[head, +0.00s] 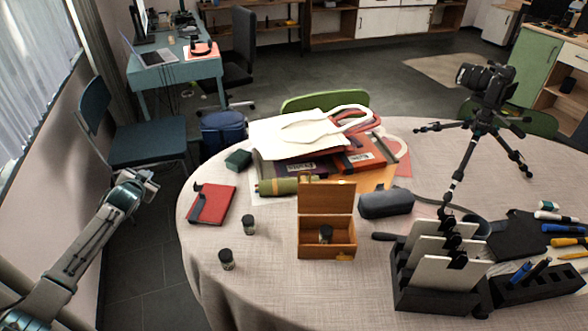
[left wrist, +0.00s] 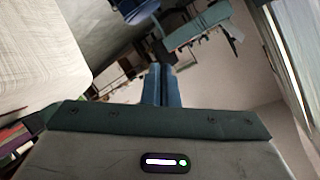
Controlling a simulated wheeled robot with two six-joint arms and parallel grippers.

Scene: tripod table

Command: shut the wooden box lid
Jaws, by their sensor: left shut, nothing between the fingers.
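The wooden box (head: 311,248) stands on the round table, right of the middle of the head view. Its lid (head: 327,197) is open and stands up at the back of the box. A small dark-capped canister (head: 326,234) is inside the box. A brass-coloured clasp (head: 343,257) shows at the front lower edge. My left gripper (head: 148,182) is off the table's left edge, well away from the box. In the left wrist view its fingers (left wrist: 158,84) are together and empty. My right gripper is in neither view.
Two dark-capped canisters (head: 249,225) (head: 227,260) and a red notebook (head: 214,204) lie left of the box. A grey case (head: 386,204) is close on its right. A black holder with white cards (head: 436,298) stands at front right. A green roll (head: 280,187) lies behind.

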